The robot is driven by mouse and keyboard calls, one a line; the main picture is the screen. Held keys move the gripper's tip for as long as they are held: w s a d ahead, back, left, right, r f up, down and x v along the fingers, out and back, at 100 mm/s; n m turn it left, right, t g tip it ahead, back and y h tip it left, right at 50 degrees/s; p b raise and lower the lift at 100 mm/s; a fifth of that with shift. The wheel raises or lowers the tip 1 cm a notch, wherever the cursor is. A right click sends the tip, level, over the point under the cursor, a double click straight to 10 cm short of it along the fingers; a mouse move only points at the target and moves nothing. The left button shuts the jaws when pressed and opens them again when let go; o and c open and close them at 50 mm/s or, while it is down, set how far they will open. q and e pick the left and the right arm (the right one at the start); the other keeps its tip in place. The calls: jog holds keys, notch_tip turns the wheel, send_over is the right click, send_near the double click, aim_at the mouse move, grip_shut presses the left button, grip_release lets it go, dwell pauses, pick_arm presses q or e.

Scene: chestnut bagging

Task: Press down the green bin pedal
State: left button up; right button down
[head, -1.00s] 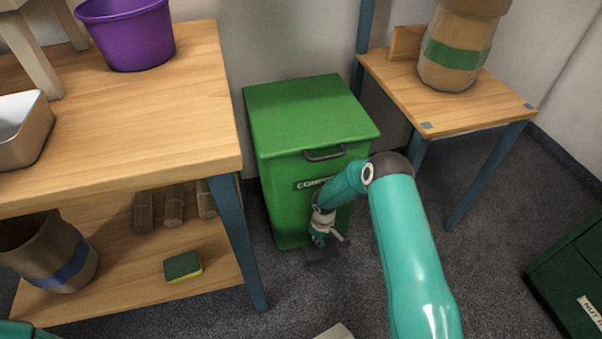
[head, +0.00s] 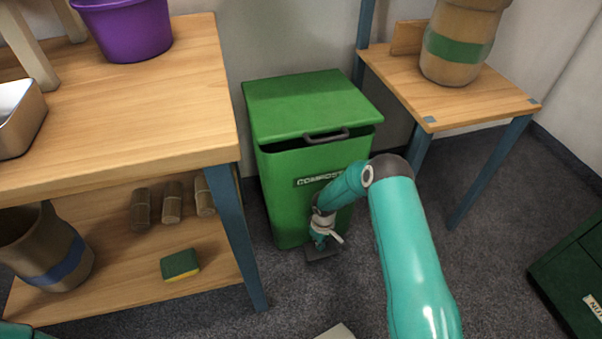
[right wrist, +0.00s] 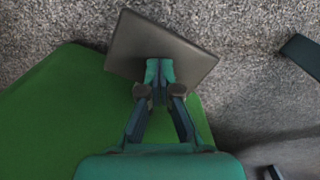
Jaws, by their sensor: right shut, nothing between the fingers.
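The green compost bin (head: 290,185) stands on the floor between the workbench and the small table. Its lid (head: 310,103) is slightly raised, with a dark gap along the front under the handle (head: 326,137). The dark pedal (head: 322,253) sticks out at the bin's foot. My right gripper (head: 320,245) is shut and points down onto the pedal, its tips seemingly touching it. In the right wrist view the fingertips (right wrist: 158,72) lie over the pedal plate (right wrist: 190,58), covering part of it. My left gripper is not in view.
A wooden workbench (head: 190,90) stands at left, with a purple tub (head: 125,30) on top and a sponge (head: 180,265) on its shelf. A small table (head: 470,100) with a jar (head: 458,50) stands at right. A dark green box (head: 570,265) is at far right.

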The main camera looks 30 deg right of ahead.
jog(key=shift+f+b, duration=0.65)
jog(key=shift+f, duration=1.6)
jog(key=shift+r, duration=0.1)
jog(key=shift+r+p, duration=3)
jog(key=shift+r, duration=1.6)
jog(key=shift+f, duration=0.1)
